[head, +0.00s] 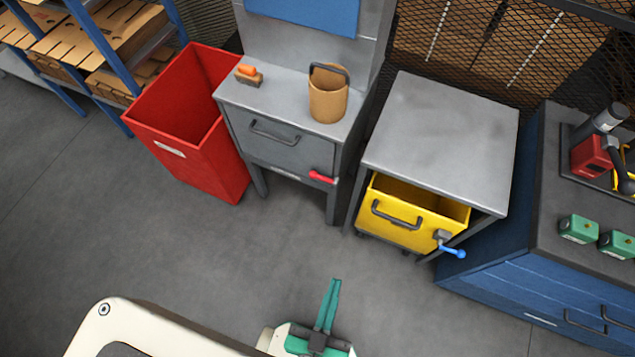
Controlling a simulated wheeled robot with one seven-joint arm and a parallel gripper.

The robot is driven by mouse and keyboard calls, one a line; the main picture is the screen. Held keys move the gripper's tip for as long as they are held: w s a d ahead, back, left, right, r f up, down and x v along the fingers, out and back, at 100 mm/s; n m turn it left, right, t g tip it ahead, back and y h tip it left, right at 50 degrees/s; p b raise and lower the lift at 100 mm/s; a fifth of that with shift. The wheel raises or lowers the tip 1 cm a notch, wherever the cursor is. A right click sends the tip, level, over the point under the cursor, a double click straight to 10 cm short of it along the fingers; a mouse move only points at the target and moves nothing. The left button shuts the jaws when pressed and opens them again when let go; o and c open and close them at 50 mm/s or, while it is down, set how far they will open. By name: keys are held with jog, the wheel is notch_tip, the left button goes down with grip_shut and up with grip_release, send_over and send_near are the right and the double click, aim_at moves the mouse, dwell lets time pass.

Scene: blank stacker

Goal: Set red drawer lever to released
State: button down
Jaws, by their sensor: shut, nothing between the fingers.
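The red drawer lever (322,177) is at the lower right of the grey drawer front (268,141), on the grey cabinet left of centre. It lies nearly level, its tip pointing a little down to the right. The grey drawer is shut. My gripper (335,283) is at the bottom centre in the head view, shut and empty. It is well apart from the lever, in front of the cabinet over the floor. Its green fingers lie together and point up the picture.
A yellow drawer (398,222) with a blue lever (452,251) stands partly open under a grey-topped cabinet (440,125). A red bin (172,155) stands left of the grey cabinet. A tan bucket (327,98) and a brush (249,75) sit on top. The floor between is clear.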

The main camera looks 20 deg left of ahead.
aim_at(324, 178)
jog(key=w+a+f+n+g, duration=0.2)
jog(key=w+a+f+n, duration=0.15)
jog(key=f+n, duration=0.45)
jog(key=w+a+f+n+g, duration=0.15)
jog(key=w+f+n, duration=0.25)
jog(key=f+n, duration=0.5)
jog(key=w+a+f+n+g, duration=0.25)
jog(key=f+n, duration=0.25)
jog(key=f, duration=0.6)
jog(key=w+a+r+n+t+h, duration=0.1)
jog(key=w+a+n+t+h, duration=0.1)
jog(key=w+a+n, duration=0.3)
jog(key=w+a+r+n+t+h, duration=0.1)
jog(key=w+a+n+t+h, duration=0.1)
jog(key=w+a+n, duration=0.4)
jog(key=w+n+h, duration=0.1)
jog(key=w+n, duration=0.3)
jog(key=w, duration=0.1)
jog(key=shift+w+a+n, duration=0.3)
jog(key=shift+n, duration=0.1)
jog(key=shift+w, duration=0.1)
jog(key=w+d, duration=0.1)
jog(key=w, duration=0.8)
